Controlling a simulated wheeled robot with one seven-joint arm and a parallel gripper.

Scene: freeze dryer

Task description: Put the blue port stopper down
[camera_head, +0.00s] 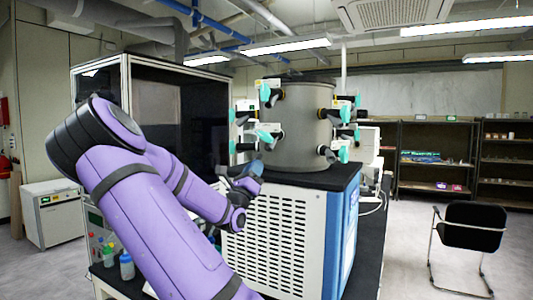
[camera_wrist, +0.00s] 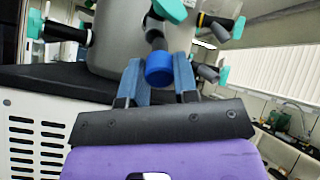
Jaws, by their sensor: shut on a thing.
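In the wrist view, the blue port stopper (camera_wrist: 159,70) is between the two blue fingers of my gripper (camera_wrist: 158,76), which is shut on it. A dark port with a teal handle (camera_wrist: 171,10) shows just beyond and above the stopper. I cannot tell whether the stopper touches that port. In the head view, my gripper (camera_head: 246,182) is in front of the freeze dryer's steel drum (camera_head: 300,130), low and to its left, near the left edge of the black top (camera_head: 332,177). The stopper is too small to make out there.
Several teal-handled ports (camera_head: 265,136) stick out around the drum. The white vented cabinet (camera_head: 280,235) stands below it. A dark glass-fronted enclosure (camera_head: 150,105) stands behind my arm. Small bottles (camera_head: 127,267) stand low at the left. A black chair (camera_head: 470,232) stands at the right.

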